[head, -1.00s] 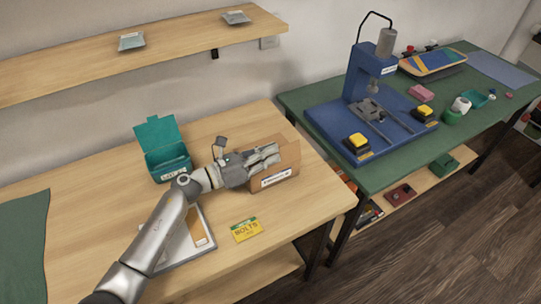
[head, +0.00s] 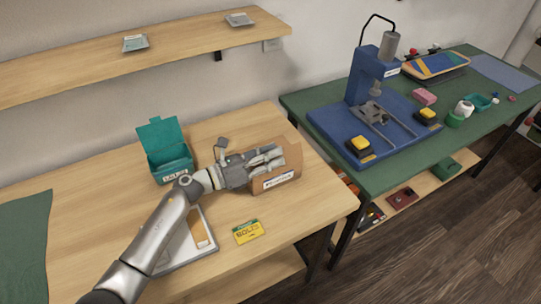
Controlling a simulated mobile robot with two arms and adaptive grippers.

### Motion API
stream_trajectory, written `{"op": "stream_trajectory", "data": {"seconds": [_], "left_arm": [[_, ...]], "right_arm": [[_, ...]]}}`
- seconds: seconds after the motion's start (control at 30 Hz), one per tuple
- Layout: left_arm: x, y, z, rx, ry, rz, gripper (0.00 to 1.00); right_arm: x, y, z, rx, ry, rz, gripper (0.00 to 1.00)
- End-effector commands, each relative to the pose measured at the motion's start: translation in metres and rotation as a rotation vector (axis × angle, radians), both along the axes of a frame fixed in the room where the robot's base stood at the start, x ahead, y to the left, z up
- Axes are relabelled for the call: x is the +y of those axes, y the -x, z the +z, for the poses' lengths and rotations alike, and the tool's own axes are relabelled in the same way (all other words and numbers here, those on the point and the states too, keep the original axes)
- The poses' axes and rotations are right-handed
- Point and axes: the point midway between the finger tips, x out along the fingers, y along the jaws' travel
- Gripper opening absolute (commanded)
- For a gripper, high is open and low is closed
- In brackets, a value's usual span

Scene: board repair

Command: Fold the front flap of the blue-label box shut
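The cardboard box (head: 292,178) stands on the wooden table near its right end, with a label (head: 279,180) on its near side. The label's print is too small to read and I see no clear blue on it. My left gripper (head: 280,161) reaches in from the left and lies over the box, its fingers across the top opening. The fingers hide much of the box's top and flaps, so I cannot tell which flap they touch or whether they are closed on anything. My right gripper is not in view.
A teal open-lidded box (head: 168,160) stands left of my gripper. A yellow packet (head: 248,232) and a white tray (head: 172,262) lie nearer. A blue press (head: 372,110) stands on the green bench to the right. The table's front right is clear.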

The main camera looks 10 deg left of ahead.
Motion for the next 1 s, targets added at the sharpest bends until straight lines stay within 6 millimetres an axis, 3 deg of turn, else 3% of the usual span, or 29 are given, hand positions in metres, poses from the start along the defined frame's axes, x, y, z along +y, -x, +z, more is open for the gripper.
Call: {"op": "stream_trajectory", "data": {"seconds": [0.27, 0.7, 1.0], "left_arm": [[0.007, 0.005, -0.001, 0.001, -0.001, 0.001, 0.24], [0.076, 0.055, -0.001, 0.003, -0.002, 0.001, 0.24], [0.097, 0.07, 0.0, 0.0, 0.0, 0.0, 0.24]], "right_arm": [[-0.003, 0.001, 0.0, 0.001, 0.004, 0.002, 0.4], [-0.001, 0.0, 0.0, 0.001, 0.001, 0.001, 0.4], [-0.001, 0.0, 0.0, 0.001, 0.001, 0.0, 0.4]]}}
